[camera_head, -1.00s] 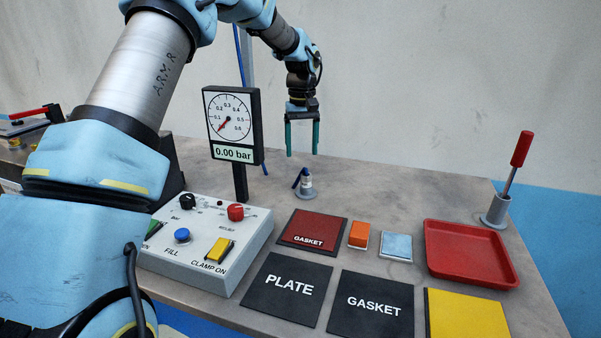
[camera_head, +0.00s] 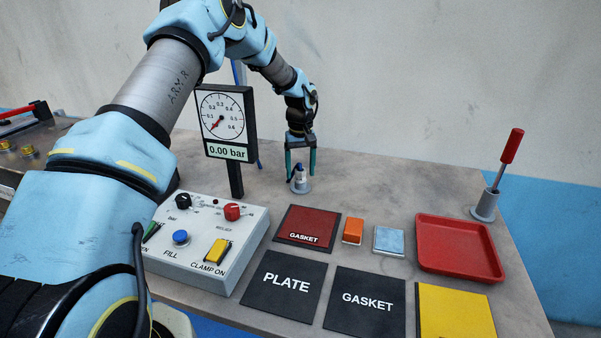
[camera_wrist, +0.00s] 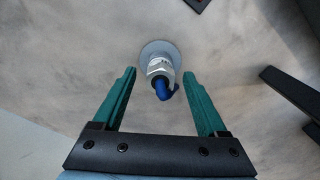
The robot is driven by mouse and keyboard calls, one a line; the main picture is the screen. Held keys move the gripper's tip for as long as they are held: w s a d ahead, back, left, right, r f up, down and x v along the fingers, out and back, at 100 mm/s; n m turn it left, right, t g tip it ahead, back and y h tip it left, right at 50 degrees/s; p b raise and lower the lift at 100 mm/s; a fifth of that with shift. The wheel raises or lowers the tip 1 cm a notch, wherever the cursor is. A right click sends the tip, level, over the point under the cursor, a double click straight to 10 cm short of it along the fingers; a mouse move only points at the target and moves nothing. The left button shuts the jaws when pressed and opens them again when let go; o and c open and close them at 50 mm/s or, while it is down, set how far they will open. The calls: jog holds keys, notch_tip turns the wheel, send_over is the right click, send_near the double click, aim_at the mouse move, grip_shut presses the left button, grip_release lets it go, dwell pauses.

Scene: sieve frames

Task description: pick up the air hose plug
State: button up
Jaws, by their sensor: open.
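The air hose plug (camera_head: 299,174) stands in a small grey holder (camera_head: 300,186) on the bench, behind the red gasket panel. In the wrist view the plug (camera_wrist: 161,79) shows a silver hex body and a blue bent end, above a round grey base (camera_wrist: 159,50). My gripper (camera_head: 300,172) is open, with its green fingers pointing down around the plug in the head view. In the wrist view one finger of my gripper (camera_wrist: 160,76) lies on each side of the plug, with a gap on both sides. Nothing is held.
A pressure gauge (camera_head: 222,116) on a post stands left of the plug. A control box (camera_head: 205,240) is front left. A red tray (camera_head: 458,250) and a red-handled tool (camera_head: 508,158) in a holder are at right. The bench around the plug is mostly clear.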

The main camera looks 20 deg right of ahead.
jog(key=shift+f, duration=0.2)
grip_shut()
dwell(0.5)
